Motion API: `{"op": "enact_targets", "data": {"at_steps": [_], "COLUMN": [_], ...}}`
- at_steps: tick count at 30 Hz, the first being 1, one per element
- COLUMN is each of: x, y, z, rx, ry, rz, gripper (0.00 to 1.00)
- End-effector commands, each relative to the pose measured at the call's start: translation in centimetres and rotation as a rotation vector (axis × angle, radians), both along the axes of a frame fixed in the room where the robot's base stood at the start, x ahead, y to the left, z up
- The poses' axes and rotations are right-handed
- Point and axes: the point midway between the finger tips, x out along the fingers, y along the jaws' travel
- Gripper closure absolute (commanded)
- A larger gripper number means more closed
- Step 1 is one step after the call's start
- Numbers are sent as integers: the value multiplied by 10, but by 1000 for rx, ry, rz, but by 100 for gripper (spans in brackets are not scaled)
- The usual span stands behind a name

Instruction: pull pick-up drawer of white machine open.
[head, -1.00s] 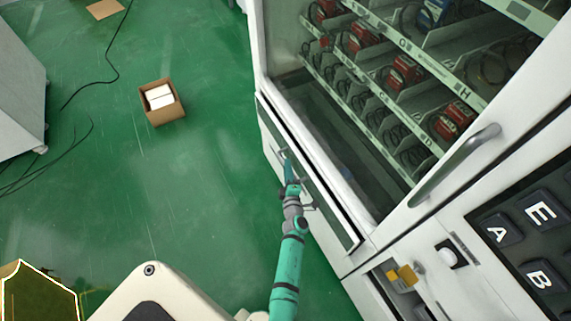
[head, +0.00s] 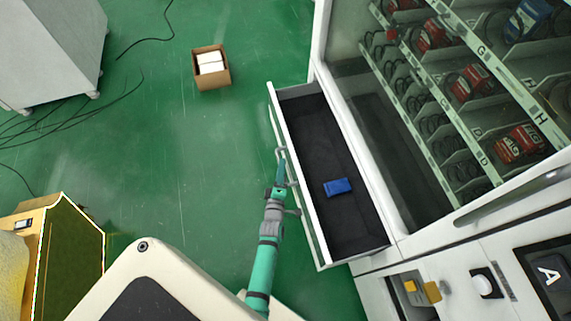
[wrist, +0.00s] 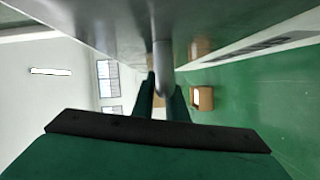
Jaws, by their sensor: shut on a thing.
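The pick-up drawer (head: 310,175) of the white vending machine (head: 402,262) is pulled out, and its dark inside is in view from above. A small blue box (head: 338,187) lies on the drawer floor. My gripper (head: 281,158) is at the outer front of the drawer, shut on its handle. In the wrist view, the two fingers of my gripper (wrist: 160,95) close around the grey handle bar (wrist: 162,70), with the drawer front (wrist: 100,22) just above. The handle is partly hidden by my gripper in the head view.
A cardboard box (head: 222,78) with white packages stands on the green floor (head: 170,150) left of the drawer. A grey cabinet (head: 50,50) with cables is at top left. Floor left of the drawer is clear.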

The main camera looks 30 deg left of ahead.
Motion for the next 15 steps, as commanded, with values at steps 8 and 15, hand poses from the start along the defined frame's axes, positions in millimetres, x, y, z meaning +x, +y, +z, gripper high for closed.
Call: {"op": "enact_targets", "data": {"at_steps": [8, 15], "x": [-10, -11], "y": [4, 5], "z": [-2, -2], "rx": [0, -1], "ry": [4, 4], "rz": [-9, -10], "gripper": [100, 100]}}
